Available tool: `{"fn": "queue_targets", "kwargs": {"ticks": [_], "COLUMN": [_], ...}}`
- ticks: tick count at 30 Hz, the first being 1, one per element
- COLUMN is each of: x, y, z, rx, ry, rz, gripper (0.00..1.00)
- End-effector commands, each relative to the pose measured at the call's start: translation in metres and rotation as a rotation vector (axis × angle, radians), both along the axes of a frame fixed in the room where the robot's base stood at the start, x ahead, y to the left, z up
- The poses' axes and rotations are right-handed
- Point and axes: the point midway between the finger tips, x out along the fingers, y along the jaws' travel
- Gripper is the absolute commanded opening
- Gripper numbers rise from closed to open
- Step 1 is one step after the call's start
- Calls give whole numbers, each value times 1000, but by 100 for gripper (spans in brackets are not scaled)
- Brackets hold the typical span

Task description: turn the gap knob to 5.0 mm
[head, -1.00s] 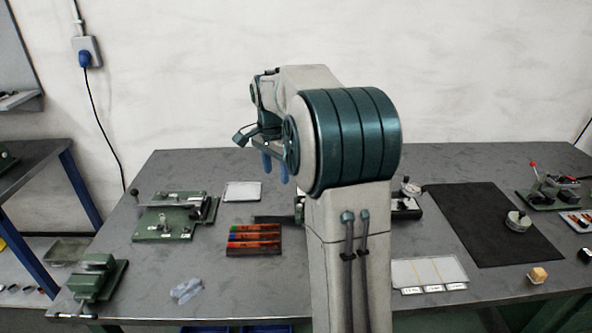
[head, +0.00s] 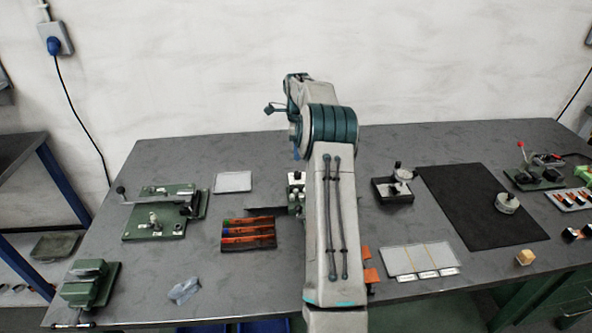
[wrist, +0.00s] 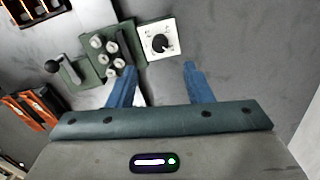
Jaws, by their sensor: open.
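The likely gap knob (wrist: 160,44) is a small black round knob on a white square dial plate (wrist: 147,33), at the top middle of the wrist view. Its pointer and scale are too small to read. The plate sits beside a green device (wrist: 91,45) with several pale rollers. My gripper (wrist: 160,68) is open and empty. Its two blue fingers are spread, with the knob beyond their tips and roughly between them in the picture; it appears apart from them.
A crank handle with a black ball (wrist: 53,67) stands left of the rollers. A rack of red-labelled bars (head: 248,234) lies left of the device. Bare bench surrounds the plate's right side.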

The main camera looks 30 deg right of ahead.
Motion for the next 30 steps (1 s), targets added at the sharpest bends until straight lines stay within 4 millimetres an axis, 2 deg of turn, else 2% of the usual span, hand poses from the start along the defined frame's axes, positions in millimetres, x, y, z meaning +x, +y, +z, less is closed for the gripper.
{"fn": "queue_targets", "kwargs": {"ticks": [6,13,18,27,30], "x": [-1,1,1,1,1], "y": [2,4,3,3,3], "z": [-48,-84,-96,-99,-99], "rx": [4,3,0,0,0], "ry": [4,2,0,0,0], "rz": [3,6,7,8,8], "gripper": [46,46,46,46,18]}}
